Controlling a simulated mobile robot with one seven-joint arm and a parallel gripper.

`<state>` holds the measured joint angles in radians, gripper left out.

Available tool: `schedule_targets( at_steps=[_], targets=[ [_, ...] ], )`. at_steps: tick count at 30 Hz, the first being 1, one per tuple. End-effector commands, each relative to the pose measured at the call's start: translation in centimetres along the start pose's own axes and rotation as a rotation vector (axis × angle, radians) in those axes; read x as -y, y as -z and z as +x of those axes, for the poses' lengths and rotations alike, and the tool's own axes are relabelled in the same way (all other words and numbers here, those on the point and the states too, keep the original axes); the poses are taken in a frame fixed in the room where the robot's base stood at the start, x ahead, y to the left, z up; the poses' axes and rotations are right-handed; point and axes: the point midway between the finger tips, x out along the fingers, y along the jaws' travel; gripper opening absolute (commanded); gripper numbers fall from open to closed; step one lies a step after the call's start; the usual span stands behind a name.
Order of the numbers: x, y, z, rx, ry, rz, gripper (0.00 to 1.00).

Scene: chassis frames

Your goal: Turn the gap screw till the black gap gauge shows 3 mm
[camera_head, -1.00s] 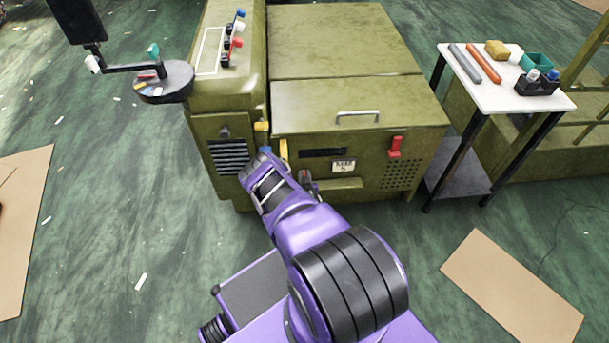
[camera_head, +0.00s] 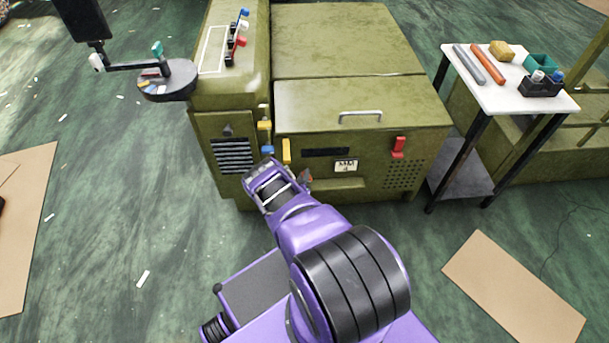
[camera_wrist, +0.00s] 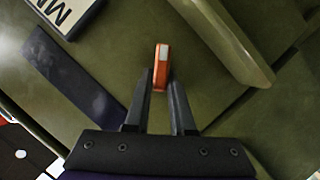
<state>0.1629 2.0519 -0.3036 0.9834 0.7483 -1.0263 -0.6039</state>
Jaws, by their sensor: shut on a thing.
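The gap screw's orange head (camera_wrist: 161,66), with a pale mark on its end, shows in the wrist view. My gripper (camera_wrist: 160,85) is shut on it, a dark finger on each side. In the head view the screw (camera_head: 306,177) is small and mostly hidden beside my purple wrist, low on the green machine's front. The gap gauge (camera_head: 346,166) is a small white-faced plate right of the screw. It reads MM with a digit that looks like 4. In the wrist view the gauge (camera_wrist: 66,14), black-edged, is cut off at the top left and its digit is out of view.
A dark slot (camera_head: 325,152) lies above the gauge and a green ledge (camera_head: 345,184) below it. A yellow lever (camera_head: 286,151) and a red latch (camera_head: 398,147) are on the same front. A white-topped table (camera_head: 505,80) stands at the right.

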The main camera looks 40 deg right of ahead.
Motion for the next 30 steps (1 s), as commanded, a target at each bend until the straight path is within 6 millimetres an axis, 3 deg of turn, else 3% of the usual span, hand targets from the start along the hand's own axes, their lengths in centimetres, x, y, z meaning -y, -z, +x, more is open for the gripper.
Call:
schedule_targets(
  at_steps=[20,21,25,30],
  targets=[
    [0.10,0.19,0.11,-0.005,-0.030,-0.072,0.00],
    [0.09,0.19,0.11,-0.005,-0.030,-0.071,0.24],
    [0.10,0.16,0.09,-0.004,-0.030,-0.071,0.47],
    [0.13,0.08,0.05,-0.003,-0.029,-0.071,0.50]
  ],
)
